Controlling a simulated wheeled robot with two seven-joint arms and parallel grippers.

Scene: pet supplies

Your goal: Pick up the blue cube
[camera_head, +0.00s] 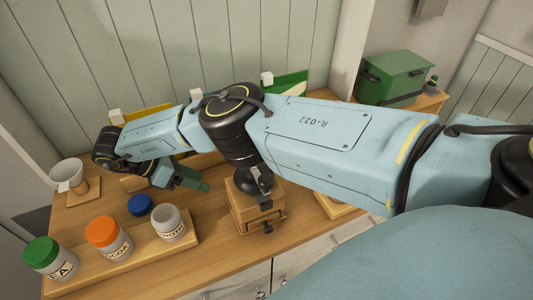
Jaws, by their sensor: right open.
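I see no blue cube in the head view; my right arm hides much of the table's middle and back. My right arm reaches in from the right, bends over the table and folds back at the wrist on the left. My right gripper (188,179) is open, low over the table behind the blue lid and tray. Its fingers look dark green and small, and nothing is clearly between them. My left gripper is not in view.
On the wooden tray (108,262) stand a green-lidded jar (48,258), an orange-lidded jar (108,240) and an open jar (169,224). A wooden grinder (254,208) stands under my arm. A green box (393,78) is back right.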

